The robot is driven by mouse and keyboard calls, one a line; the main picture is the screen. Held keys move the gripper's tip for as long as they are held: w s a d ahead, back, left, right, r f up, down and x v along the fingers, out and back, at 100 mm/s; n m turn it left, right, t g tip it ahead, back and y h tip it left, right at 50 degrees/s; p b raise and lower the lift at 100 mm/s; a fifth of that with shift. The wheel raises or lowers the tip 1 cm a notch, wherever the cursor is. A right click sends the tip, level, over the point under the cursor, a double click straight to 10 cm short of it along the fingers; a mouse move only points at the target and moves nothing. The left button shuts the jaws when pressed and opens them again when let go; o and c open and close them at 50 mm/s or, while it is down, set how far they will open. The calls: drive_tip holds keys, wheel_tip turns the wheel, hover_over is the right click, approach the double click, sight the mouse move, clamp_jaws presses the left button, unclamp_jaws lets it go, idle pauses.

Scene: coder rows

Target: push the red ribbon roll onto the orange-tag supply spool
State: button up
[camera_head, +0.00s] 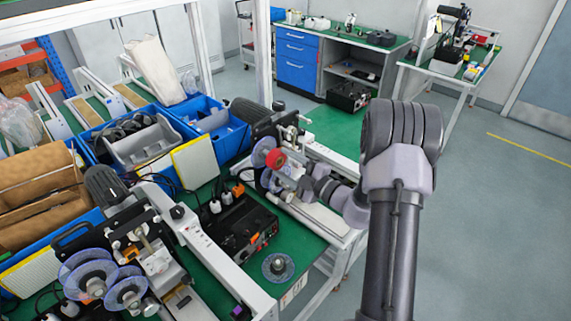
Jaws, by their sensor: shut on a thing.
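The red ribbon roll (276,158) is at the front end of the middle coder machine, right beside a clear spool disc (262,148). My gripper (282,174) reaches in from the right and is shut on the red roll. The fingers are small and partly hidden. Whether the roll is around the spool's hub or only in front of it cannot be told. A second clear disc (268,181) sits just below. A small orange piece (238,190) shows to the left; I cannot tell which spool it marks.
A loose clear disc with a dark hub (278,267) lies on the green bench top. A black control box (240,228) stands left of it. Another coder with two clear spools (90,275) is at the lower left. Blue bins (212,130) crowd the back. Open floor lies right.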

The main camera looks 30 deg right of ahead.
sight(277, 163)
drive_tip(key=shift+p, duration=0.35)
drive_tip(key=shift+p+x, duration=0.65)
drive_tip(key=shift+x, duration=0.9)
idle(0.4)
drive_tip(key=o, duration=1.3)
drive_tip(key=shift+w, duration=0.15)
drive_tip(key=shift+o, duration=0.2)
